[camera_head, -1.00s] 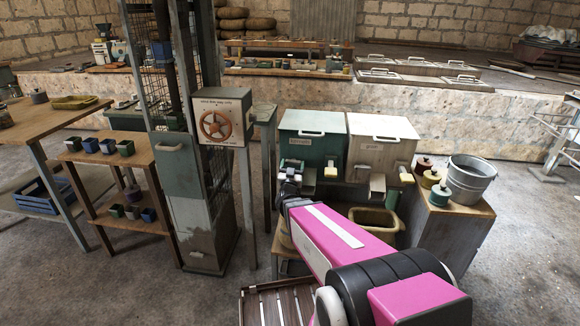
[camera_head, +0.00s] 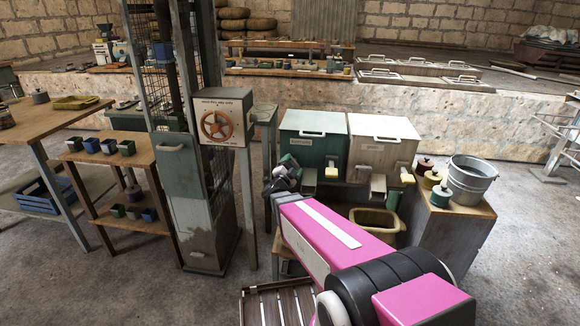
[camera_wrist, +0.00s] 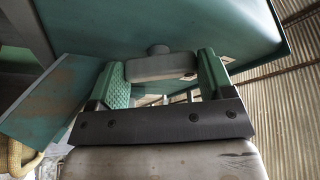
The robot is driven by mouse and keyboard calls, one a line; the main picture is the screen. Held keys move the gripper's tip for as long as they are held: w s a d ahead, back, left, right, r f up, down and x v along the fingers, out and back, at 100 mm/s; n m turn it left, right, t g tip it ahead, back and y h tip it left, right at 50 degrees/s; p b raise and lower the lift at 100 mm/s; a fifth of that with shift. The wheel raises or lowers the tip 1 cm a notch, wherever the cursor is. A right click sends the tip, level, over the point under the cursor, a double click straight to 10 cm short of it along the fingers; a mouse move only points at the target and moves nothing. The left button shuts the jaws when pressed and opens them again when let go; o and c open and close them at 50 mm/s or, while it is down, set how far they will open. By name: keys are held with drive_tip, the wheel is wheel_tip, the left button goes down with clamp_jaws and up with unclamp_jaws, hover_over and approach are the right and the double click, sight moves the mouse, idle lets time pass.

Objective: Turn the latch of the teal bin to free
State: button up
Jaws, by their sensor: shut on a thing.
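The teal bin (camera_head: 312,145) stands on a low wooden stand, with its chute (camera_head: 309,181) at the front. In the wrist view the teal bin's body (camera_wrist: 215,25) fills the top and the chute (camera_wrist: 45,105) is at the left. The latch (camera_wrist: 160,67), a pale grey bar with a round knob behind it, lies crosswise between my fingers. My gripper (camera_wrist: 162,74) is shut on the latch, a green pad at each end. In the head view my gripper (camera_head: 281,176) is at the bin's lower left front; the latch cannot be made out there.
A cream bin (camera_head: 382,145) stands right beside the teal one. A tan tub (camera_head: 374,219) sits below the chutes. A metal bucket (camera_head: 469,181) and small lidded pots (camera_head: 431,179) are at the right. A wheel box (camera_head: 217,127) on a tall frame stands close at the left.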

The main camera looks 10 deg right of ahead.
drive_tip(key=shift+a+r+m+g+y, duration=0.15)
drive_tip(key=shift+m+g, duration=0.55)
drive_tip(key=shift+m, duration=1.25)
drive_tip(key=shift+a+r+m+g+y, duration=0.15)
drive_tip(key=shift+m+g, duration=0.55)
drive_tip(key=shift+m, duration=1.25)
drive_tip(key=shift+d, duration=0.1)
drive_tip(key=shift+w, duration=0.1)
drive_tip(key=o, duration=0.9)
drive_tip(key=v, duration=1.1)
drive_tip(key=shift+w+r, duration=0.1)
drive_tip(key=shift+r, duration=0.05)
